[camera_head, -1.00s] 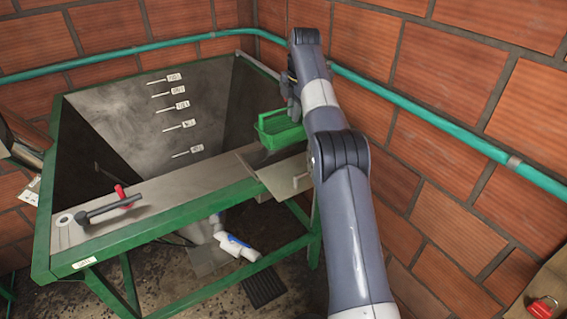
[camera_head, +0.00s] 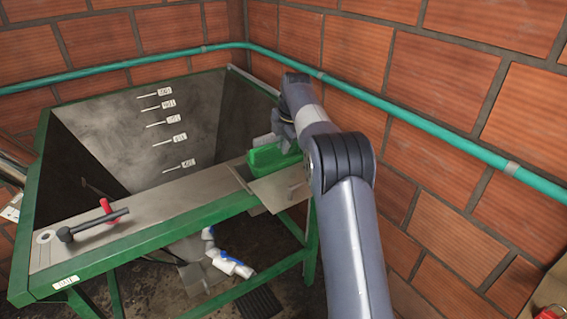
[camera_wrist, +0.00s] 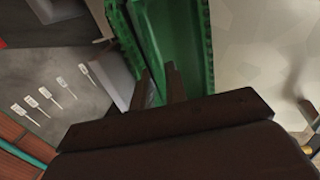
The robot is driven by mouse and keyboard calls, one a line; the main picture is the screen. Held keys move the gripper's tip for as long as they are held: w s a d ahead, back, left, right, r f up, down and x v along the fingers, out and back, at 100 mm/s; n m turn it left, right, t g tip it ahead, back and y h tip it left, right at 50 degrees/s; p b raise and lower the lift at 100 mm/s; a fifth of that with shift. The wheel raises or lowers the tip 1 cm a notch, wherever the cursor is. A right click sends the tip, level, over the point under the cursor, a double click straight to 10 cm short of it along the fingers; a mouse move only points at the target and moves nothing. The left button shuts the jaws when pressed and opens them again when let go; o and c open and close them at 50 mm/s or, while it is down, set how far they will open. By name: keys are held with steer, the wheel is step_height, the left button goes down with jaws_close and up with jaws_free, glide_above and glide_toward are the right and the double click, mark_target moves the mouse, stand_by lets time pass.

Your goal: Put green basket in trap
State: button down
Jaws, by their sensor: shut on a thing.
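The green basket (camera_head: 270,158) is at the right end of the metal ledge of the hopper, low over the trap opening (camera_head: 240,172). I cannot tell how deep it sits in the opening. My gripper (camera_head: 281,128) is shut on the basket from above; its fingertips are partly hidden in the head view. In the wrist view the two fingers (camera_wrist: 160,85) close on the green basket wall (camera_wrist: 188,38). The metal trap plate (camera_head: 283,188) lies just in front of the basket, tilted outward.
The hopper's green rim (camera_head: 185,218) and deep grey bin (camera_head: 125,130) lie to the left. A red-and-black handle (camera_head: 95,224) is on the ledge. A teal pipe (camera_head: 430,125) runs along the brick walls close behind my arm. A white-and-blue bottle-like object (camera_head: 228,264) shows below.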

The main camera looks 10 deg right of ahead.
mark_target(280, 154)
steer(key=shift+f, duration=3)
steer(key=shift+f, duration=0.6)
steer(key=c, duration=1.4)
jaws_free()
steer(key=shift+c, duration=0.2)
steer(key=shift+r, duration=0.15)
